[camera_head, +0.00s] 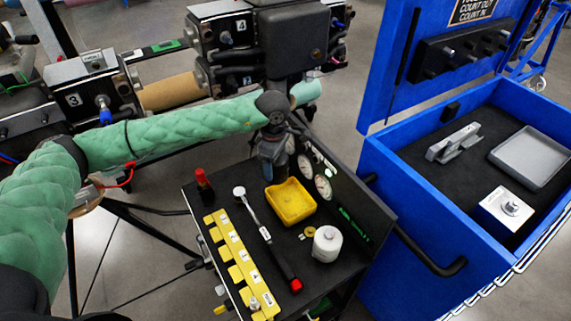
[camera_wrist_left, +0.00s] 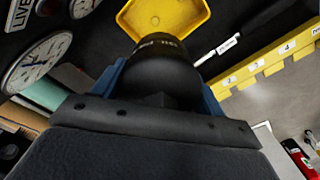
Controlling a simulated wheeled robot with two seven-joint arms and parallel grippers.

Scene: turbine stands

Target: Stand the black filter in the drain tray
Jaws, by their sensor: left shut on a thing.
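The black filter (camera_wrist_left: 165,62) shows in the left wrist view, a dark rounded cylinder with pale lettering. My left gripper (camera_head: 271,152) is shut on it, with blue fingers on either side in the wrist view. In the head view the gripper and arm largely hide the filter. The yellow drain tray (camera_head: 291,203) lies on the black cart top, just below the gripper in the head picture. It also shows beyond the filter in the left wrist view (camera_wrist_left: 190,14). The tray looks empty. My right gripper is not in view.
On the cart, a ratchet wrench (camera_head: 262,229) and a numbered yellow strip (camera_head: 234,255) lie left of the tray. A white canister (camera_head: 326,245) stands at its right, and gauges (camera_head: 322,186) line the back panel. A blue toolbox (camera_head: 400,185) stands at right.

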